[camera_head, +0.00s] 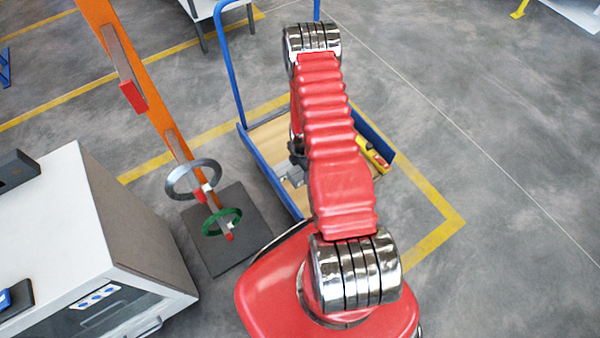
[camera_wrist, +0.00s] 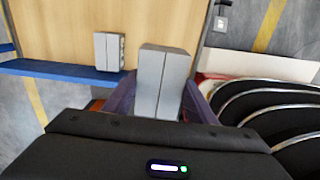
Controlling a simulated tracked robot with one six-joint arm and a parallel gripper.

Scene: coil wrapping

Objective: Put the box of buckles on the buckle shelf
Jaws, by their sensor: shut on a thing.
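A grey box (camera_wrist: 165,66), likely the box of buckles, stands between the fingers of my gripper (camera_wrist: 158,100) in the wrist view. The gripper is shut on it. The box shows a seam along its length; no buckles are visible. Behind it is a wooden deck (camera_wrist: 165,20); I cannot tell whether the box touches it. In the head view my arm hides most of the gripper and the held box. I cannot identify a buckle shelf in either view.
A second grey box (camera_wrist: 108,52) is by the blue edge (camera_wrist: 60,70) in the wrist view. The head view shows a blue cart (camera_head: 241,148), a yellow tool (camera_head: 372,152), an orange post (camera_head: 135,70) with rings, and a white cabinet (camera_head: 60,220). Floor at right is clear.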

